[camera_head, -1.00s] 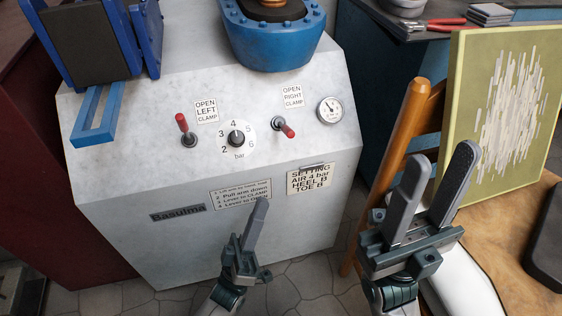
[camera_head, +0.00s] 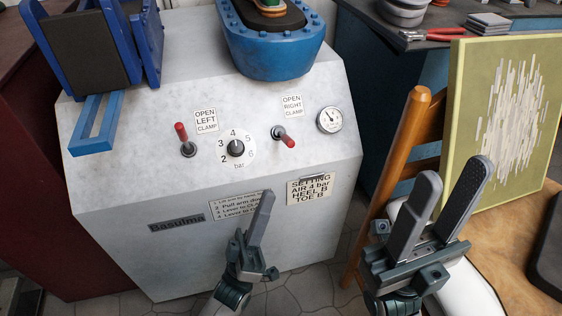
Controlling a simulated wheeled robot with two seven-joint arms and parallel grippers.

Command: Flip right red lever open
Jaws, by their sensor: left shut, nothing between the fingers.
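The right red lever (camera_head: 284,137) sits on the sloped grey panel under the "OPEN RIGHT CLAMP" label (camera_head: 292,106). Its red tip points down and to the right. The left red lever (camera_head: 183,136) points up, beside the "OPEN LEFT CLAMP" label (camera_head: 206,120). My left gripper (camera_head: 264,200) is shut and empty, in front of the machine's lower face and below the right lever, apart from it in the picture. My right gripper (camera_head: 452,178) is open and empty, with its fingers apart, to the right of the machine by the chair.
A dial (camera_head: 236,148) and a pressure gauge (camera_head: 330,120) flank the right lever. A blue clamp body (camera_head: 272,48) stands above the panel. A wooden chair (camera_head: 408,140) and a green-framed picture (camera_head: 508,110) are near my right gripper.

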